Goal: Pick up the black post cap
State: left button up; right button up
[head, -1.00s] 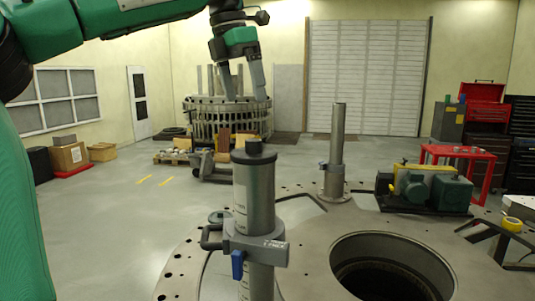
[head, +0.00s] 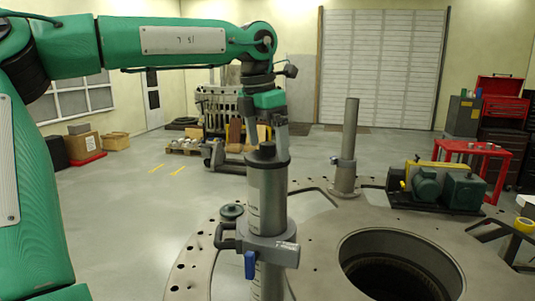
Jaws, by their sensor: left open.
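The black post cap (head: 267,156) sits on top of the near grey post (head: 267,200), with a small knob at its centre. My left gripper (head: 266,137) points down, open, just above and around the height of the cap's knob. One finger shows at the right of the knob, and the other is at its left. I cannot tell whether the fingers touch the cap. My right gripper is out of view.
A grey clamp with a blue handle (head: 250,264) rings the near post. A second post (head: 347,145) stands behind on the plate (head: 320,225). A large round hole (head: 400,265) opens at right, and a green motor unit (head: 440,185) sits beyond it.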

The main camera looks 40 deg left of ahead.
aim_at(267, 143)
pick_arm(q)
jog(key=shift+w+f+p, duration=0.2)
jog(key=shift+f+p, duration=0.1)
jog(key=shift+f, duration=0.45)
jog(key=shift+w+f+p, duration=0.15)
jog(key=shift+f+p, duration=0.1)
jog(key=shift+f, duration=0.5)
jog(key=c, duration=0.9)
jog(key=shift+o, duration=0.2)
jog(key=shift+r, duration=0.15)
